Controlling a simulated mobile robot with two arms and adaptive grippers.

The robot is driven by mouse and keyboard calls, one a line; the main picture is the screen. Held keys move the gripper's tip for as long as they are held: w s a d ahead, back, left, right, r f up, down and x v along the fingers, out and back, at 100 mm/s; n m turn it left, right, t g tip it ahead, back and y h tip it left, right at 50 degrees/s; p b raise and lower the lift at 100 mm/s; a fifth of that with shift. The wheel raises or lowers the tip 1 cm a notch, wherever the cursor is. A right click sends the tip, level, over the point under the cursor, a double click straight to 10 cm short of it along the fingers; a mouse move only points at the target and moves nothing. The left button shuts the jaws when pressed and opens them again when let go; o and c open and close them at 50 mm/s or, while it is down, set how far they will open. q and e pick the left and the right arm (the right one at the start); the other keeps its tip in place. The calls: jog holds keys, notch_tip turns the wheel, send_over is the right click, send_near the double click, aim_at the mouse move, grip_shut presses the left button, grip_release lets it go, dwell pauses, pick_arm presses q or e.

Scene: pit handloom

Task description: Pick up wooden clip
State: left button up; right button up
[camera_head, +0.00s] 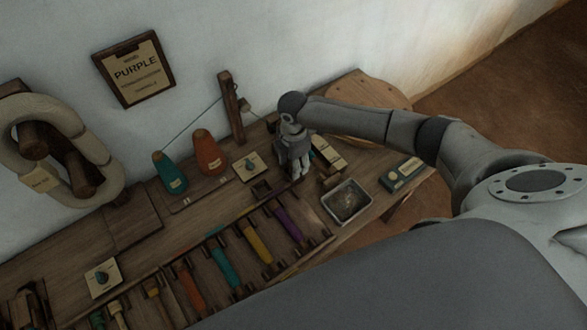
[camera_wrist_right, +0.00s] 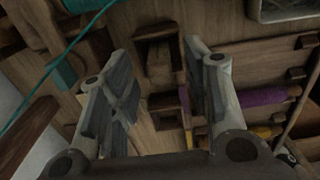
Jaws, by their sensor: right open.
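A small brown wooden piece (camera_wrist_right: 159,64), which looks like the wooden clip, sits in a dark wooden holder (camera_wrist_right: 142,33) on the workbench. It lies between and beyond my right gripper's fingers in the right wrist view. In the head view the holder (camera_head: 262,190) shows just left of the gripper, but the clip is too small to make out. My right gripper (camera_head: 297,172) points down over the bench. Its fingers (camera_wrist_right: 158,58) are spread with nothing between them, apart from the clip. My left gripper is not in view.
A metal tray (camera_head: 347,203) stands right of the gripper. A rack with purple (camera_head: 289,224) and yellow (camera_head: 257,244) bobbins lies in front. Orange (camera_head: 209,153) and teal (camera_head: 170,174) thread cones stand left. A wooden post (camera_head: 231,107) rises behind, with a teal thread (camera_wrist_right: 62,50) nearby.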

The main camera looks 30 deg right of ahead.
jog(key=c, duration=0.9)
jog(key=shift+o, duration=0.2)
jog(key=shift+r, duration=0.1)
